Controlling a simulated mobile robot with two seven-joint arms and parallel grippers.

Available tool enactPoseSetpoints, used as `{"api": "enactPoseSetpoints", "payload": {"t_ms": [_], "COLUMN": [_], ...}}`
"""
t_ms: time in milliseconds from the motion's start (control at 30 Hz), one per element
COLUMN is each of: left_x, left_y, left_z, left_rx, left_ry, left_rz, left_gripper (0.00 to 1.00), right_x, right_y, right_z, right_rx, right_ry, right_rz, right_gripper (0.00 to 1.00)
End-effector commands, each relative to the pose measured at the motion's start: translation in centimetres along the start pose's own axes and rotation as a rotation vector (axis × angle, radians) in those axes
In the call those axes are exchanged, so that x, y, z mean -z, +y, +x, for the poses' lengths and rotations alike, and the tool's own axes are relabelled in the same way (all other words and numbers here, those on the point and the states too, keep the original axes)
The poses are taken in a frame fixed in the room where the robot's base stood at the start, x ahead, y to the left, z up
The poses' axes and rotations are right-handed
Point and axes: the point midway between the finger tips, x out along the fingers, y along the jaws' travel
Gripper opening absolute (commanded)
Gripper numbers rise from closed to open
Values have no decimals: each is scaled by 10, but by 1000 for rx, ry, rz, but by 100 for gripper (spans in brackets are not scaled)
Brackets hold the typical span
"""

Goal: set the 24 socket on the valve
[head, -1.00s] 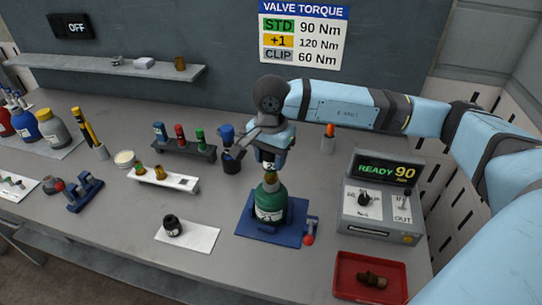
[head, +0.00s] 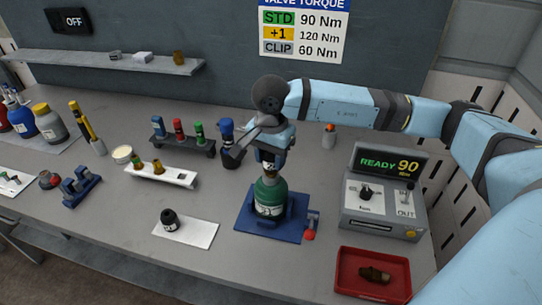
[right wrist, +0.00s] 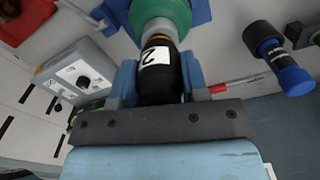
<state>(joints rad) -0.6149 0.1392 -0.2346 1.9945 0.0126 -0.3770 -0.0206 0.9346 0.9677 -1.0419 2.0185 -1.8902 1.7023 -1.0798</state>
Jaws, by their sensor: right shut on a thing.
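The green cylinder (head: 270,197) stands upright in a blue holder (head: 245,222) on the bench. My right gripper (head: 268,163) is directly above its top. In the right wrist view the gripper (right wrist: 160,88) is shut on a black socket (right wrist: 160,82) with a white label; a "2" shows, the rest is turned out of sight. The socket lines up with the cylinder's neck (right wrist: 160,25), and its end meets or nearly meets an orange-brass band there. The valve is mostly hidden, so I cannot tell how far the socket covers it. My left gripper is out of view.
Another black socket (head: 170,219) is on a white mat (head: 200,234). A blue-topped tool (head: 227,132) stands close left of my gripper. The torque box (head: 383,205) reads READY 90. A red tray (head: 345,280) holds a brown fitting (head: 374,275).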

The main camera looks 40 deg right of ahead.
Motion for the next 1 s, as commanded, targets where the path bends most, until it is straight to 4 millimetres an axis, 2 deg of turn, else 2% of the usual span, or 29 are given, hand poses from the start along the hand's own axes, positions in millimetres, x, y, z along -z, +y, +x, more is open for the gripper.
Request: {"api": "enactPoseSetpoints", "payload": {"t_ms": [300,333,433,767,1000], "left_x": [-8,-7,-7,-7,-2], "left_y": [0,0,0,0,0], "left_z": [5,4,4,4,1], "left_rx": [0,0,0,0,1], "left_ry": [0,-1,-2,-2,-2], "left_rz": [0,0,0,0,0], "left_gripper": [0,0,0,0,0], "right_x": [0,0,0,0,0], "right_y": [0,0,0,0,0], "right_z": [9,8,7,6,-8], "right_rx": [0,1,0,0,2], "right_ry": [0,0,0,0,0], "right_rz": [0,0,0,0,0], "right_gripper": [14,48,71,71,71]}}
